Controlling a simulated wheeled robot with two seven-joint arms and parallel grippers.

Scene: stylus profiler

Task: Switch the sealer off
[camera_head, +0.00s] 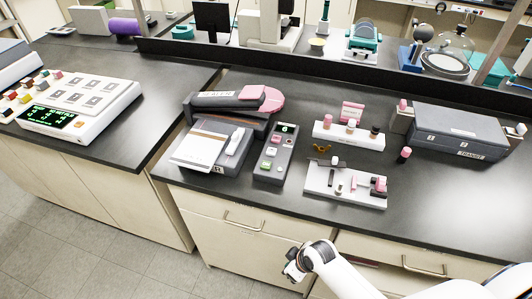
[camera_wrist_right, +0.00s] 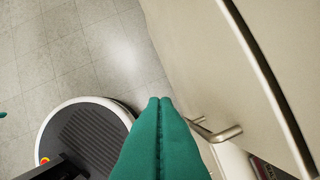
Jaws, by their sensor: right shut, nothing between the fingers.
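A dark grey machine (camera_head: 212,104) with a pink round part stands at the back left of the near bench. Lettering on its front edge is too small to read surely; it may be the sealer. In front of it is a grey unit (camera_head: 210,150) with a white-and-brown sheet on top. Beside that stands a dark control box (camera_head: 275,153) with a small green display and white, pink and green buttons. My right gripper (camera_head: 291,271) is in front of the drawers, below the bench top. In the right wrist view its green fingers (camera_wrist_right: 160,101) are shut and empty. My left gripper is not in view.
A white rack (camera_head: 348,138) and a white tray (camera_head: 345,197) with small parts stand right of the control box. A grey case (camera_head: 458,135) is farther right. A drawer handle (camera_wrist_right: 215,134) is close to my right fingers. The bench's front strip is clear.

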